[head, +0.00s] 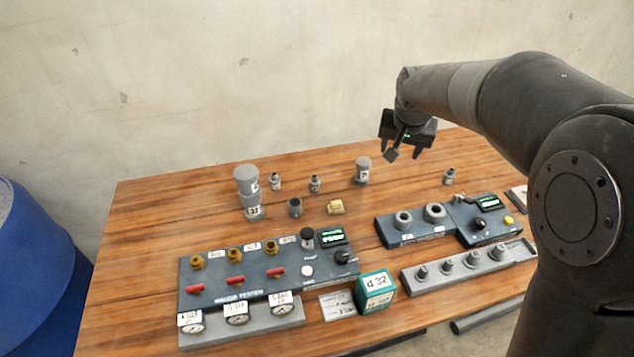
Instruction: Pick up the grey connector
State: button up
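Several grey fittings stand on the wooden table, and I cannot tell for sure which is the connector. A short dark grey hollow fitting (295,207) stands near the table's middle. Two small grey fittings, one on the left (275,182) and one on the right (314,184), stand behind it. A wider grey capped fitting (363,170) stands further right, and another small one (449,177) at the right. My gripper (402,152) hangs above the back of the table, right of the capped fitting. Its fingers look apart, with nothing clearly held.
A tall grey labelled stack (247,180) stands at left, and a tan block (335,208) in the middle. A gauge tester panel (225,282), a teal box (375,291), a socket panel (415,231) and a rack of pegs (470,268) fill the front.

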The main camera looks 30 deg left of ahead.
jog(key=w+a+f+n, duration=0.1)
jog(key=a+f, duration=0.6)
jog(key=a, duration=0.5)
jog(key=n, duration=0.1)
send_near(314, 180)
jog(key=x, duration=0.5)
jog(key=shift+a+f, duration=0.2)
jog(key=shift+a, duration=0.05)
jog(key=shift+x, duration=3.2)
jog(key=shift+d, duration=0.25)
jog(key=shift+c, duration=0.4)
jog(key=c, duration=1)
jog(key=shift+o, duration=0.2)
jog(key=shift+r, duration=0.1)
